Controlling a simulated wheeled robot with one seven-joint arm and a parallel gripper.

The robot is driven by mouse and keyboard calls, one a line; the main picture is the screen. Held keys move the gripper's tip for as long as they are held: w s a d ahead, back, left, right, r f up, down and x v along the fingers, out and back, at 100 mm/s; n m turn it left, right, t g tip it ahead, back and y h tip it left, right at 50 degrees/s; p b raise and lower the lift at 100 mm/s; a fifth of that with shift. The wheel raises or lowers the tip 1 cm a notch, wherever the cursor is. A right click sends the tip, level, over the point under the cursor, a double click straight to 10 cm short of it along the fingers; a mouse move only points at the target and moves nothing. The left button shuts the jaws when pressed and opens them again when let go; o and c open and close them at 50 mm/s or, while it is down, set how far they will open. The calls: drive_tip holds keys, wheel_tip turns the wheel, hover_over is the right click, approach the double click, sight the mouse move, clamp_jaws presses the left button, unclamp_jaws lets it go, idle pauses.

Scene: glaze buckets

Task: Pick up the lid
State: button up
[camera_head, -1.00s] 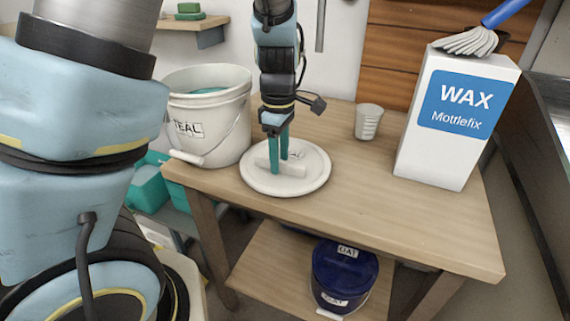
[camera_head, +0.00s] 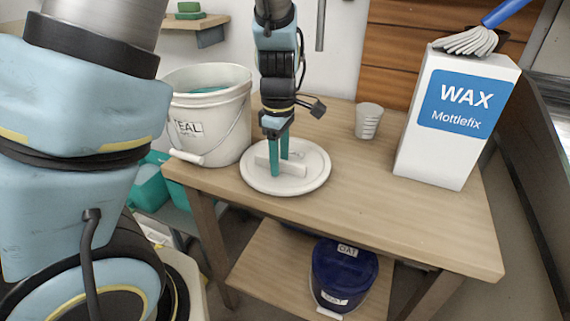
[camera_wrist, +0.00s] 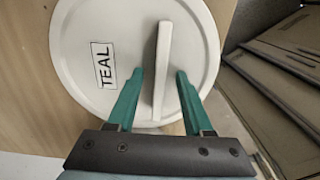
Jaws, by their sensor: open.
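The lid (camera_head: 309,178) is a round white disc with a raised bar handle (camera_head: 267,165) across it. It lies flat on the wooden table, in front of and to the right of the bucket marked TEAL. In the wrist view the lid (camera_wrist: 75,35) carries a TEAL label, and its handle (camera_wrist: 162,62) stands between my green fingers. My gripper (camera_head: 279,163) points down over the lid. It is open, with one finger on each side of the handle and gaps visible in the wrist view (camera_wrist: 160,85).
The white TEAL bucket (camera_head: 228,125) stands open close beside my arm, teal glaze inside. A small cup (camera_head: 368,121) and a tall WAX box (camera_head: 455,125) with a blue-handled brush (camera_head: 480,38) stand to the right. A blue bucket (camera_head: 343,275) sits on the lower shelf. The table's front right is clear.

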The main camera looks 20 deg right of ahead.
drive_tip(key=shift+c, duration=0.3)
clamp_jaws()
idle(0.5)
